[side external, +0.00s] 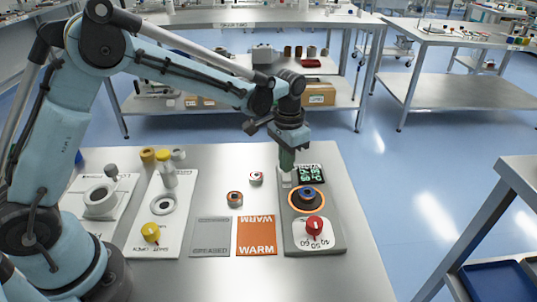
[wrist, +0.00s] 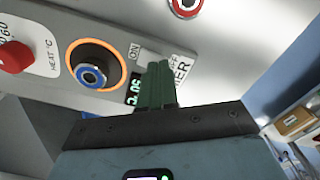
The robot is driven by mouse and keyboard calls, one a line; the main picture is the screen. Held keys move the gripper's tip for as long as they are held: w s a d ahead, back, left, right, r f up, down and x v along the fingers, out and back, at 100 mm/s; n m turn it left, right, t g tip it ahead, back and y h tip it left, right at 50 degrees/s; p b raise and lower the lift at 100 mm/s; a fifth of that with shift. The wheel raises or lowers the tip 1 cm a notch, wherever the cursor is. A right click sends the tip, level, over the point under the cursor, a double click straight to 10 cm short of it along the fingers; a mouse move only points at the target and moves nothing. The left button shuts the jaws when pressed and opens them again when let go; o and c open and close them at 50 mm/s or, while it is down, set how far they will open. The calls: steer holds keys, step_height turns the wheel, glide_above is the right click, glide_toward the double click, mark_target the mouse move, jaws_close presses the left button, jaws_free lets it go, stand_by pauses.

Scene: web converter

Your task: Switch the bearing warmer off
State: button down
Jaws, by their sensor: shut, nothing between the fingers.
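The bearing warmer (side external: 327,240) is a grey unit at the right of the bench. It has a glowing orange ring with a blue-centred bearing (side external: 307,195) on it, a red knob (side external: 315,225) and a display (side external: 312,175) lit with green characters. The bearing also shows in the wrist view (wrist: 91,75). My gripper (side external: 287,170) is shut and empty, pointing down over the warmer's back left corner. In the wrist view, my green fingertips (wrist: 158,68) are together by the ON and OFF lettering. The pale switch (wrist: 146,57) there is partly hidden; I cannot tell its position or whether I touch it.
An orange WARM mat (side external: 257,237) and a grey mat (side external: 210,237) lie left of the warmer. Two small bearings (side external: 235,198) (side external: 256,178) stand behind the mats. A white plate with a yellow knob (side external: 151,232) is farther left. The bench behind the warmer is clear.

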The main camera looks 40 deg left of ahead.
steer(key=shift+f, duration=0.4)
steer(key=shift+r, duration=3.55)
steer(key=s+a+r+n+t, duration=0.1)
steer(key=s+a+r+t, duration=0.25)
steer(key=s+r, duration=0.3)
steer(key=s+a+f+n+t, duration=0.1)
steer(key=s+a+t, duration=0.1)
steer(key=s, duration=0.3)
steer(key=s+a+f+n+t, duration=0.1)
steer(key=s, duration=0.5)
steer(key=shift+a+f+t, duration=0.25)
steer(key=shift+a+t, duration=0.1)
